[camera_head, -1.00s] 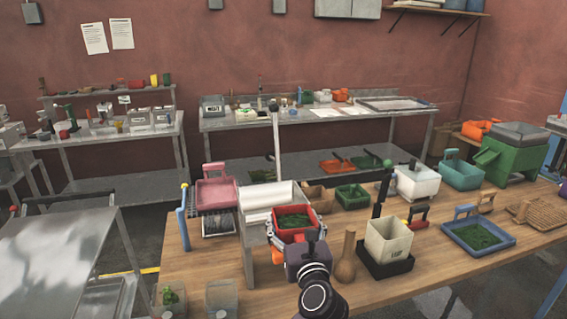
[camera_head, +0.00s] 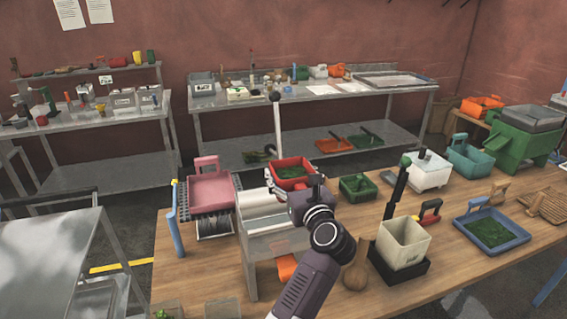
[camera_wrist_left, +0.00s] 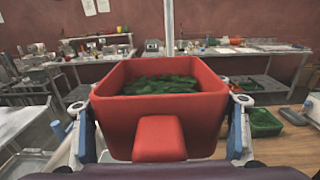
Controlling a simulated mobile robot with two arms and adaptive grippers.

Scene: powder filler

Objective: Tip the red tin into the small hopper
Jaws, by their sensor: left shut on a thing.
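The red tin (camera_head: 282,182) holds chopped green stuff and is level, in the air at the back of the grey machine's open top. It fills the middle of the left wrist view (camera_wrist_left: 200,115), upright, with its red grip block towards me. My left gripper (camera_head: 299,187) is shut on the tin, with a finger on either side in the wrist view. The machine (camera_head: 275,245) has a pale trough-like top (camera_head: 262,205), partly hidden by my wrist; I cannot tell if this is the small hopper. My right gripper is not in view.
A tall lever (camera_head: 277,130) rises behind the tin. A pink tray (camera_head: 211,190) stands left of the machine. A green tray (camera_head: 357,188), cream bin (camera_head: 402,245) and blue tray (camera_head: 490,232) stand to the right. Wooden tabletop (camera_head: 440,270) is bare at the front right.

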